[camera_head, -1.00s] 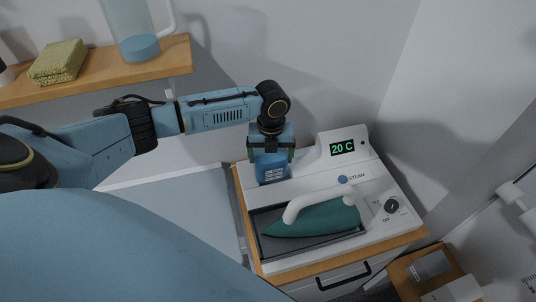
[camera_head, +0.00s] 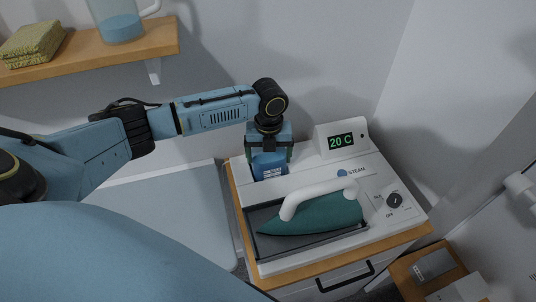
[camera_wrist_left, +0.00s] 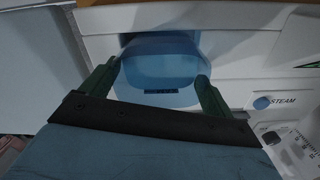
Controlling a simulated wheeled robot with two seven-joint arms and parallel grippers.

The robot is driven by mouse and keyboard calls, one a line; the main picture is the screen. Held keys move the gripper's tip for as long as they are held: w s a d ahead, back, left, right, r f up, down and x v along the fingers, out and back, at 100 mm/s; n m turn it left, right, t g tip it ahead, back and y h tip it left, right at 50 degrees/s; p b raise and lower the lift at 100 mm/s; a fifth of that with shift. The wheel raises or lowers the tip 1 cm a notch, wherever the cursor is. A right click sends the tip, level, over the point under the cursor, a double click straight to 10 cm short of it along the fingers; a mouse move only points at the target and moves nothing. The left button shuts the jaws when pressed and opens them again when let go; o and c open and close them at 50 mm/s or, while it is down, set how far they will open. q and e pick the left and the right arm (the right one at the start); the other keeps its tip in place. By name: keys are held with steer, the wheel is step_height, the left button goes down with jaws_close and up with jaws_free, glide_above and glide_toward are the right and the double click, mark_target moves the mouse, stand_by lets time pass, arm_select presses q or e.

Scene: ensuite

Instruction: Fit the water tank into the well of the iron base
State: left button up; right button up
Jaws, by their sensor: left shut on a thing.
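The blue water tank (camera_head: 268,166) is at the back left of the white iron base (camera_head: 290,262), at the well. It also shows in the left wrist view (camera_wrist_left: 160,72), between my fingers, with a dark opening of the well behind it. My left gripper (camera_head: 268,150) points down and is shut on the tank from above. The tank looks upright and at least partly inside the well; its bottom is hidden, so I cannot tell how deep it sits. My right gripper is not in view.
A teal iron (camera_head: 318,215) with a white handle rests on the base's front tray. The display (camera_head: 341,141) reads 20 C. A wooden shelf (camera_head: 150,42) at upper left holds a jug (camera_head: 122,25) and yellow-green sponges (camera_head: 32,42). The wall stands close behind.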

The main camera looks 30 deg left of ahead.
arm_select(q)
steer(key=o, duration=1.5)
steer(key=shift+f, duration=0.1)
steer(key=shift+c, duration=0.2)
step_height(320, 180, up, 12)
